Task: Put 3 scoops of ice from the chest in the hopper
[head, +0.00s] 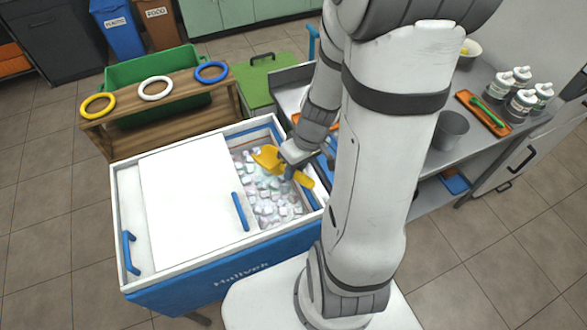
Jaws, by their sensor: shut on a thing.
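The ice chest (131,214) is white with a blue front and stands left of my arm. Its right part is open and shows many ice cubes (267,205). The white sliding lid (188,196) covers the left part. My gripper (290,174) is over the opening, shut on a yellow scoop (267,157). The scoop's bowl points left over the ice, and its handle end shows on the right of the gripper. I cannot tell whether the scoop holds ice or touches the cubes. I cannot make out the hopper in this view.
A wooden rack (133,118) with yellow, white and blue rings stands behind the chest, by a green bin (150,66). A metal counter (477,146) on the right holds a grey pot (451,130) and several bottles. Tiled floor is free at the left.

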